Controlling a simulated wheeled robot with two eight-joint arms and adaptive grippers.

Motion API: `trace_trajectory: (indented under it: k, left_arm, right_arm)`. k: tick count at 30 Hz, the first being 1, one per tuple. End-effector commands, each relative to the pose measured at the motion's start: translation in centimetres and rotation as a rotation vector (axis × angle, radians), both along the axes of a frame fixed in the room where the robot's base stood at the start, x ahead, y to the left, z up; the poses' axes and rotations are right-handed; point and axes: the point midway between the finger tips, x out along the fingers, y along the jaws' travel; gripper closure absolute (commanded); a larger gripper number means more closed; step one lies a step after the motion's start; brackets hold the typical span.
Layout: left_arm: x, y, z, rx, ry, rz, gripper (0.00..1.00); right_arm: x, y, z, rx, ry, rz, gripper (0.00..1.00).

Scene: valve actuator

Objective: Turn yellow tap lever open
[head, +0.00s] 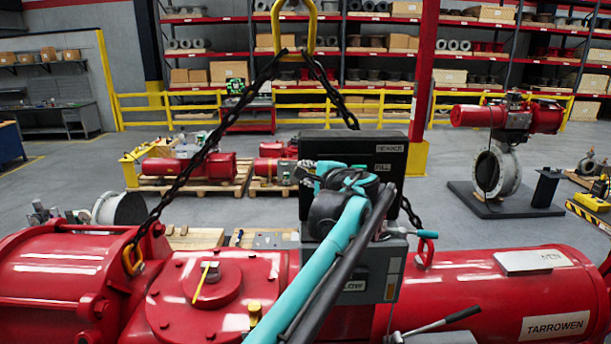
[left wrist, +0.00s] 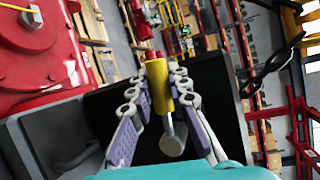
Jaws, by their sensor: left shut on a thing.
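The yellow tap lever (left wrist: 158,88) shows in the left wrist view as a yellow sleeve with a red end and a grey metal stem. My left gripper (left wrist: 162,80) is shut on the yellow sleeve, with one finger on each side. In the head view my teal left arm reaches up across the dark control box (head: 390,150), and it hides the fingers and the lever. How far the lever is turned cannot be told. My right gripper is in neither view.
The red actuator body (head: 455,290) spans the front. A black chain (head: 205,150) slopes down to its left side, and another runs behind the box. A yellow pointer (head: 206,281) stands on the round red cover. A black-handled lever (head: 440,325) sticks out at the bottom.

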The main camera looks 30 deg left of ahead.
Motion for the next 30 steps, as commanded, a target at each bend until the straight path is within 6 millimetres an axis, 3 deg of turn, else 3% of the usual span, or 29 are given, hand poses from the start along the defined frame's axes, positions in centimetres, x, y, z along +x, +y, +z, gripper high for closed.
trace_trajectory:
  k: [30]
  left_arm:
    - [1.8, -2.9, 5.0, 0.793, 0.487, 0.000, 1.00]
  right_arm:
    - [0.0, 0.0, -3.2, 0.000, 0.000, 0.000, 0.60]
